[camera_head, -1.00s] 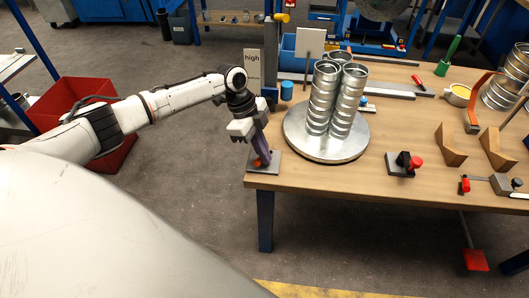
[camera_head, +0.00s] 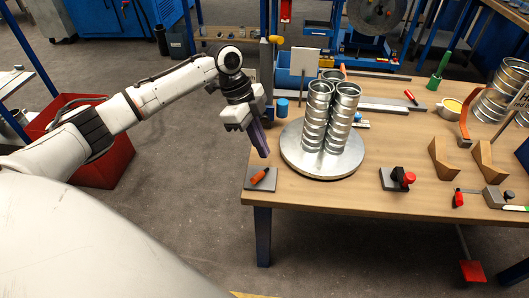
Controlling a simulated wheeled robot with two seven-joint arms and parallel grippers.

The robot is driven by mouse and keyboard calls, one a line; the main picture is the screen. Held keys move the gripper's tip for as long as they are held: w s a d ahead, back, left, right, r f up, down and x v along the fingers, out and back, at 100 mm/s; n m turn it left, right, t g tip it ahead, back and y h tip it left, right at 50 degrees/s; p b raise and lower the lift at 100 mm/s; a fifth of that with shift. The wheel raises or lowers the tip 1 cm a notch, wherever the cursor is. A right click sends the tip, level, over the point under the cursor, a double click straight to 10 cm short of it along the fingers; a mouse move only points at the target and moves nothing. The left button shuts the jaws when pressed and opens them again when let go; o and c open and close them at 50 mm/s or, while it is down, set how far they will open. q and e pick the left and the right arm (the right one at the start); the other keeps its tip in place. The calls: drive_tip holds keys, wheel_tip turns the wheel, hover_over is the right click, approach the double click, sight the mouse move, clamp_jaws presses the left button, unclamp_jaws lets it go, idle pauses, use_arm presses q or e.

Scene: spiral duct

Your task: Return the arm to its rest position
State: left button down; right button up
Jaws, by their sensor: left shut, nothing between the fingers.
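My left arm (camera_head: 150,92) comes in from the left, raised and bent at the elbow. My left gripper (camera_head: 262,151) points down above the table's front left corner. Its fingers are shut with nothing between them. Below it, a grey plate with an orange handle (camera_head: 259,177) lies at the table corner, apart from the fingers. To the right, spiral duct pieces (camera_head: 330,118) stand upright on a round metal turntable (camera_head: 318,166). My right gripper is not in view.
A red bin (camera_head: 112,160) stands on the floor at left.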

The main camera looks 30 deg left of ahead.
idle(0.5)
use_arm(q)
drive_tip(key=s+d+f+n+t+h, duration=0.1)
drive_tip(key=s+d+f+n+t, duration=0.2)
drive_tip(key=d+f, duration=0.5)
drive_tip(key=s+d+f+n+t, duration=0.1)
drive_tip(key=s+d+f+n, duration=0.2)
drive_tip(key=s+d+f, duration=0.55)
drive_tip(key=s+a+f+n+t+y, duration=0.1)
drive_tip(key=s+f+n+t, duration=0.1)
drive_tip(key=s+n, duration=0.2)
drive_tip(key=s+a+f+n+t+y, duration=0.1)
drive_tip(key=s+a+f+n+t, duration=0.1)
drive_tip(key=s+n, duration=0.2)
drive_tip(key=s, duration=0.3)
drive_tip(key=shift+f+y, duration=0.2)
drive_tip(key=shift+y, duration=0.1)
